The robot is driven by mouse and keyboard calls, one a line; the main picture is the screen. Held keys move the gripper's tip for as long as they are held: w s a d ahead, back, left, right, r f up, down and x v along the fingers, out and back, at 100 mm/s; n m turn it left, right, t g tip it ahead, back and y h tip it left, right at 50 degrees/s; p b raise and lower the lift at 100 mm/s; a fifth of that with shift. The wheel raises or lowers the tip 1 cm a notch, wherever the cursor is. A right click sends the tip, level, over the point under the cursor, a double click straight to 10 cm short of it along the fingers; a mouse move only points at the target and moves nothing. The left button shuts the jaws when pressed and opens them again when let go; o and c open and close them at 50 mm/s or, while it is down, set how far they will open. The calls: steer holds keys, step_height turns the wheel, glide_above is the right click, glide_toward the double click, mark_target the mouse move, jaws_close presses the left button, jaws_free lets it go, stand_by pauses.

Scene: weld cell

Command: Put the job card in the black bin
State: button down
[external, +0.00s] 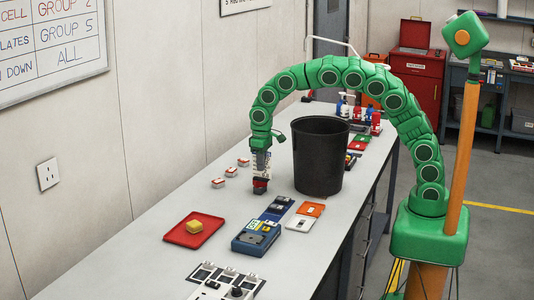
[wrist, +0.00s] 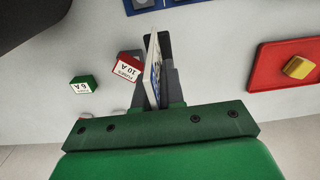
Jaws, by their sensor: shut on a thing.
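My gripper (wrist: 155,75) is shut on a thin, pale card, which I take to be the job card (wrist: 151,82). In the wrist view it stands nearly edge-on between the fingers, with a white face and some blue. In the external view my gripper (external: 261,172) points down over the bench, left of the black bin (external: 320,160). The bin stands upright and open-topped on the bench; its dark side also fills the top left corner of the wrist view (wrist: 28,18). The inside bottom of the bin is hidden.
A red fuse box (wrist: 127,67) and a green one (wrist: 83,84) lie close to my gripper. A red tray (external: 180,236) with a yellow block (external: 194,226) is at the front left. A blue meter (external: 255,238) and an orange card (external: 311,209) lie in front of the bin.

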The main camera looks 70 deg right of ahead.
step_height(320, 180, up, 19)
steer(key=s+d, duration=0.6)
steer(key=d, duration=0.4)
steer(key=s+d, duration=0.7)
steer(key=d, duration=0.4)
steer(key=shift+f, duration=13.75)
steer(key=c, duration=1.5)
jaws_free()
steer(key=shift+c, duration=0.2)
steer(key=o, duration=0.3)
